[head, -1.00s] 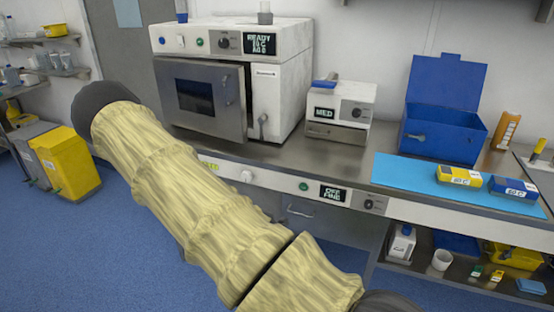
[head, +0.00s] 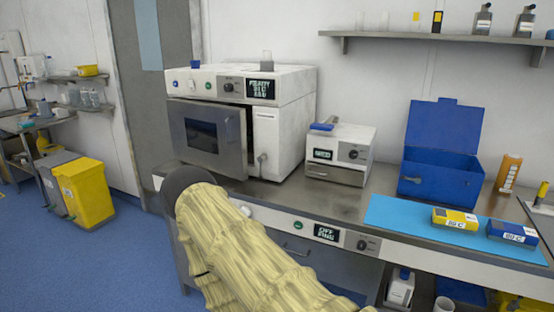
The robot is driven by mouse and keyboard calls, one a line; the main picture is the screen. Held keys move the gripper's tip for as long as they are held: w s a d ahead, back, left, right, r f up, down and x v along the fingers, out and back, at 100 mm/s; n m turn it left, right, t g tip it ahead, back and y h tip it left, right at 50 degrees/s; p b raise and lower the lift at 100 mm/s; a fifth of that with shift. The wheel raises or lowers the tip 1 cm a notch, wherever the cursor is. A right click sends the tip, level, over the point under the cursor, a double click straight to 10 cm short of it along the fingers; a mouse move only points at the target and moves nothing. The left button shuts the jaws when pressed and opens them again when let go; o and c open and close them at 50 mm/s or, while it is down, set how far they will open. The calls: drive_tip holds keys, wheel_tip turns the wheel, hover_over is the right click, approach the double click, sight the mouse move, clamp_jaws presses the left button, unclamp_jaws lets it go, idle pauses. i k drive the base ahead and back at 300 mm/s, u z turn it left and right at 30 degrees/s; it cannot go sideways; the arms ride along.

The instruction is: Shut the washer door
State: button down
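No label marks which machine is the washer. Built in under the counter is a unit with a front panel (head: 327,233) carrying a green button, a dark display reading OFF and a knob. A grey front with a handle (head: 296,249) shows below it, partly behind my yellow-sleeved arm, so I cannot tell whether a door there is open. On the counter stands a white steriliser-like machine (head: 280,130). Its steel door (head: 207,158) with a dark window stands slightly proud of the body and looks ajar. My gripper is not visible; only my arm shows.
A small white device (head: 340,153), an open blue box (head: 440,178) and a blue mat (head: 395,214) with yellow and blue packs sit on the counter. Yellow and grey bins (head: 84,192) stand left on the blue floor. A shelf (head: 440,37) hangs above.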

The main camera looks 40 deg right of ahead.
sight(211, 137)
drive_tip(key=z, duration=1)
drive_tip(key=i, duration=0.5)
drive_tip(key=u, duration=1)
